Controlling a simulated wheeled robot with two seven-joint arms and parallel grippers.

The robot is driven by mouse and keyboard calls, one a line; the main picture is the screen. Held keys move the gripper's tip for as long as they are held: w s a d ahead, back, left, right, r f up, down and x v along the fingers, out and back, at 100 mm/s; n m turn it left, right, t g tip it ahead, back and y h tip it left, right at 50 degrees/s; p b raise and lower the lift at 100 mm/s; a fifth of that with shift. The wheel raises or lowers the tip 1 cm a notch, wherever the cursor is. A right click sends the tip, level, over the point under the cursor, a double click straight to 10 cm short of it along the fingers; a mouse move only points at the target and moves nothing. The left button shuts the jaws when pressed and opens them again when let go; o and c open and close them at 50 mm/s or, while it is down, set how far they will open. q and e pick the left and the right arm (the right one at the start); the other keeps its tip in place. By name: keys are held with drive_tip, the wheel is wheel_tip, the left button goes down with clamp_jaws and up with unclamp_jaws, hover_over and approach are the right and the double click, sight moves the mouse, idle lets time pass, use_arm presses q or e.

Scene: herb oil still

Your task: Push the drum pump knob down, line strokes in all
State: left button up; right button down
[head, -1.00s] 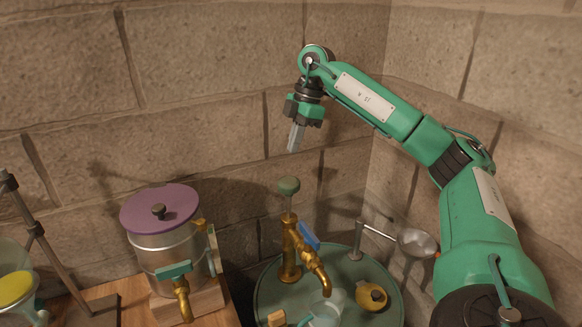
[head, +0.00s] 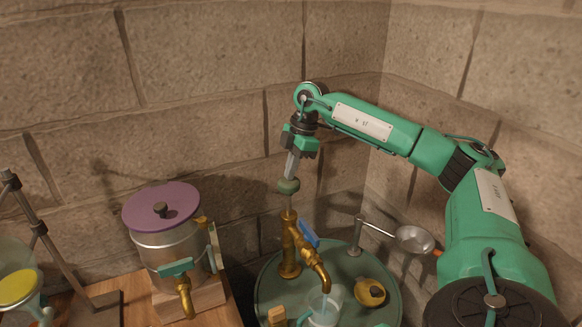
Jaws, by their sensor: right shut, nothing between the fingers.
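The drum pump is a brass body (head: 289,240) with a curved spout, standing on the round green drum top (head: 345,262). Its green knob (head: 288,186) sits on a thin rod above the brass body, with a short stretch of rod showing. My right gripper (head: 290,176) is shut and empty, pointing down, with its fingertips at the top of the knob; they appear to touch it. A clear vessel (head: 325,306) stands under the spout. My left gripper is not in view.
A metal pot with a purple lid (head: 161,207) and a brass tap stands on a wooden table at left. A metal ladle or cup on an arm (head: 414,239) reaches right of the drum. A yellow knobbed piece (head: 370,292) sits on the drum top. Stone walls close behind.

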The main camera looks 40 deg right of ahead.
sight(291, 191)
wheel_tip(291, 191, down, 7)
drive_tip(key=shift+r+b, duration=0.15)
drive_tip(key=shift+b, duration=0.9)
drive_tip(key=shift+s+a, duration=0.1)
drive_tip(key=shift+s, duration=0.05)
drive_tip(key=shift+f, duration=0.2)
